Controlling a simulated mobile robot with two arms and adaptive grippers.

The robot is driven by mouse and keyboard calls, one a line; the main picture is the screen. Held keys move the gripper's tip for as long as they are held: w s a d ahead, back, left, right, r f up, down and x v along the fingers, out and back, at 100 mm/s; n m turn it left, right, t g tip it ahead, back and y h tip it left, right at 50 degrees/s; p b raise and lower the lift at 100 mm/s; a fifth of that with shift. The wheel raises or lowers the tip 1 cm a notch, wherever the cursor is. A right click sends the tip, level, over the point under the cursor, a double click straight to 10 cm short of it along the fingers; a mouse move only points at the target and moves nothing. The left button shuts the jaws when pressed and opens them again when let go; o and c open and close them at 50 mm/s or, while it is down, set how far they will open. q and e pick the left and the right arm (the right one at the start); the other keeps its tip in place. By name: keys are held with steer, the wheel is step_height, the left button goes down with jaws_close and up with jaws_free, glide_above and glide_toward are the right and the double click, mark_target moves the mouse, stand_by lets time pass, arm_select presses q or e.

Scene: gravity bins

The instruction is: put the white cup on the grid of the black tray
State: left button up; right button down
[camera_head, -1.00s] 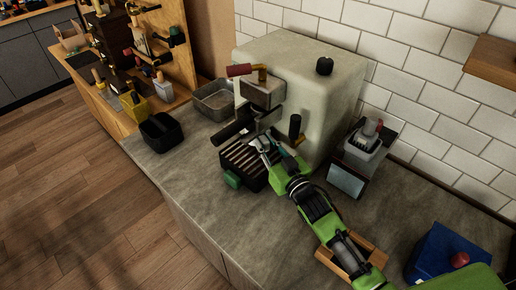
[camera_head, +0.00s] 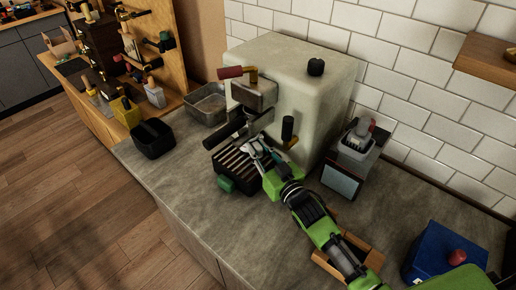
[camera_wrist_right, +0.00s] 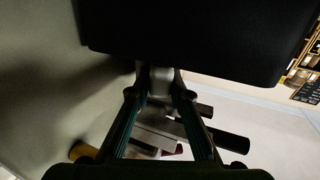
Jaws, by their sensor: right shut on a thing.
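The black tray with its slatted grid (camera_head: 232,166) sits on the counter under the front of the pale coffee machine (camera_head: 318,108). My right gripper (camera_head: 255,148) is at the right rear side of the grid, under the machine's spout area. It is shut on a small pale thing, which I take for the white cup; in the right wrist view the cup (camera_wrist_right: 162,82) shows as a light patch between the fingertips (camera_wrist_right: 160,95). The cup is mostly hidden in the head view, and I cannot tell whether it touches the grid. My left gripper is not in view.
A portafilter with a dark handle (camera_head: 223,134) juts out above the tray. A grinder (camera_head: 352,160) stands right of the machine. A black bin (camera_head: 154,139) and a metal pan (camera_head: 208,104) are at the left. A blue box (camera_head: 444,252) is at the right.

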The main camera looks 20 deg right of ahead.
steer(key=shift+f, duration=0.25)
steer(key=c, duration=1.8)
jaws_free()
